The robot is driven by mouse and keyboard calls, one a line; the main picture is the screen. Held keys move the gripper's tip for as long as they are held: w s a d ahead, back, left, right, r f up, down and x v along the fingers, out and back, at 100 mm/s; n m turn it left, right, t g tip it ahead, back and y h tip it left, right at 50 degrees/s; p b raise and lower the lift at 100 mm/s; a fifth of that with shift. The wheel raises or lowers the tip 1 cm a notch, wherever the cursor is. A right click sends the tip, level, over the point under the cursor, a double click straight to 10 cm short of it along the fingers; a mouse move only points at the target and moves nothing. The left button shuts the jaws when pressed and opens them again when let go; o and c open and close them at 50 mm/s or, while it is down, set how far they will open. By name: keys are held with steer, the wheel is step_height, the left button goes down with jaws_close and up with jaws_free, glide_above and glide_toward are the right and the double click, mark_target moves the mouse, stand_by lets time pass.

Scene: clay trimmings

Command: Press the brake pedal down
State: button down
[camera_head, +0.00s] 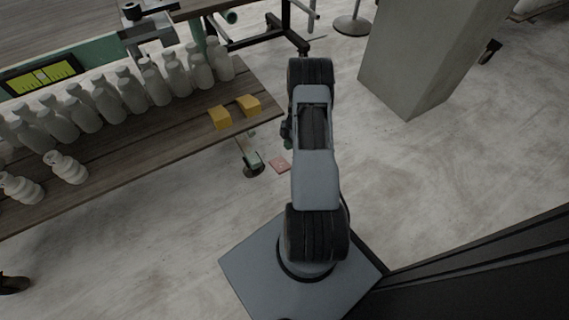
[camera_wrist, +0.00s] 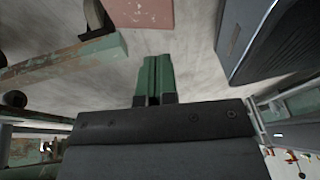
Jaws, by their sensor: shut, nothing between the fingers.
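A flat reddish plate (camera_head: 279,164), which looks like the brake pedal, sits low near the floor beside a caster (camera_head: 253,170) at the table's right end. In the wrist view the pedal (camera_wrist: 140,12) shows at the top edge, partly cut off, with the dark caster wheel (camera_wrist: 97,17) to its left. My gripper (camera_wrist: 154,60) has its green fingers together, empty, pointing toward the pedal with a visible gap between. In the head view my arm hides most of the gripper. I cannot tell how the pedal joins the caster.
A wooden table (camera_head: 150,130) at the left carries rows of white bottles (camera_head: 130,95) and two yellow blocks (camera_head: 219,117). In the wrist view a green beam (camera_wrist: 75,55) lies at the left. A grey pillar (camera_head: 420,60) stands at the right. Floor between is clear.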

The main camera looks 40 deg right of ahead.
mark_target(284, 168)
steer(key=b+x, duration=0.3)
steer(key=x, duration=0.7)
steer(key=shift+b, duration=0.35)
steer(key=shift+s, duration=0.15)
